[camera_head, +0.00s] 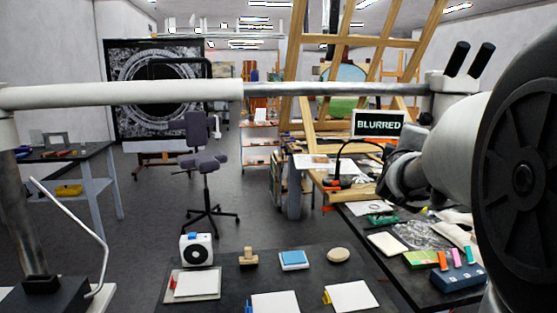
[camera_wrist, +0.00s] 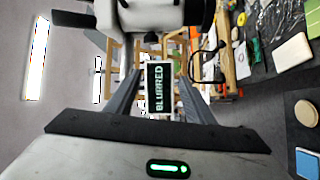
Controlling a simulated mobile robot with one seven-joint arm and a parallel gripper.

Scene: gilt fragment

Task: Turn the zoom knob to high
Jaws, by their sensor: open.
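The microscope head (camera_head: 447,86) hangs from a horizontal boom at the upper right, with two black eyepieces (camera_head: 468,59) tilted up. In the wrist view its white body (camera_wrist: 150,16) fills the top edge. A small dark spot on that body, cut by the frame edge, may be the zoom knob; I cannot tell its setting. My gripper (camera_wrist: 159,78) is open and empty, its two fingers beside the microscope body without clear contact. In the head view the dark end of my arm (camera_head: 403,178) is below the microscope. A screen (camera_head: 379,124) behind reads BLURRED.
The white boom (camera_head: 150,94) crosses the view from a pole (camera_head: 22,220) at left. Below, a dark table (camera_head: 240,285) carries pads, a stamp-like block and a white device (camera_head: 196,249). A cluttered bench (camera_head: 400,285) stands at right. An easel (camera_head: 300,60) is behind.

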